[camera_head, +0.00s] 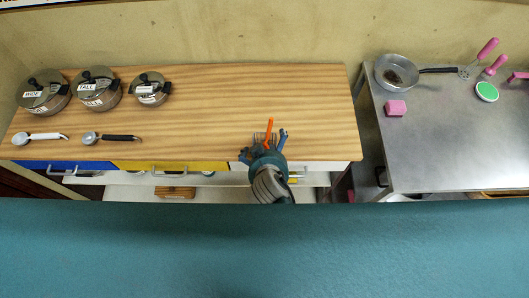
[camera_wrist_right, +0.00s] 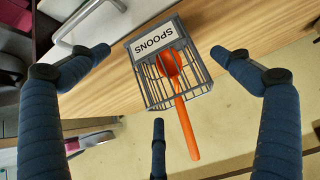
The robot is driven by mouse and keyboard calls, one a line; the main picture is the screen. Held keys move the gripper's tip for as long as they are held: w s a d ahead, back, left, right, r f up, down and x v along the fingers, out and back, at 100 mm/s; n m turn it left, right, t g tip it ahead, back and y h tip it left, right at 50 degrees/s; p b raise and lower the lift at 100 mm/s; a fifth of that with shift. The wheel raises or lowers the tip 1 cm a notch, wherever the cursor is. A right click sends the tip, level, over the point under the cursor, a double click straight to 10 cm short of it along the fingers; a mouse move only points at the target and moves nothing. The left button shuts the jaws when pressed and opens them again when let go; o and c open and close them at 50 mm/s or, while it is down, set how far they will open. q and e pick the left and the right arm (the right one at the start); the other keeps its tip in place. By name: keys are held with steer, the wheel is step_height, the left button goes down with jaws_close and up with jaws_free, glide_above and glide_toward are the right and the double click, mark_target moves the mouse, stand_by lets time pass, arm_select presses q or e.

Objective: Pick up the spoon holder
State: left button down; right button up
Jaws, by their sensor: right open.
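The spoon holder (camera_wrist_right: 156,41) is a small grey wire basket with a white "SPOONS" label, seen in the right wrist view. An orange spoon (camera_wrist_right: 186,122) stands in it, its handle sticking out. In the head view, the orange handle (camera_head: 268,130) shows near the front edge of the wooden counter, while my right gripper mostly hides the holder. My right gripper (camera_head: 264,148) is open, its blue fingers spread around the holder in the picture. The wrist view also shows these fingers (camera_wrist_right: 159,70), with visible gaps to the basket. My left gripper is not in view.
Three labelled pots (camera_head: 97,90) and two measuring spoons (camera_head: 110,137) sit on the counter's left side. Drawers with handles (camera_head: 175,168) lie below its front edge. A metal table (camera_head: 440,140) with a pan (camera_head: 396,72) stands right. The counter's middle is clear.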

steer(key=shift+b+x, duration=0.35)
steer(key=shift+x, duration=0.55)
steer(key=shift+w+f, duration=0.3)
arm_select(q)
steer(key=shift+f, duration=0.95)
arm_select(e)
steer(key=shift+r, duration=0.1)
steer(key=shift+s, duration=0.1)
steer(key=shift+c, duration=1.3)
steer(key=c, duration=1.7)
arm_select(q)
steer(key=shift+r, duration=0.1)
arm_select(e)
steer(key=shift+r, duration=0.1)
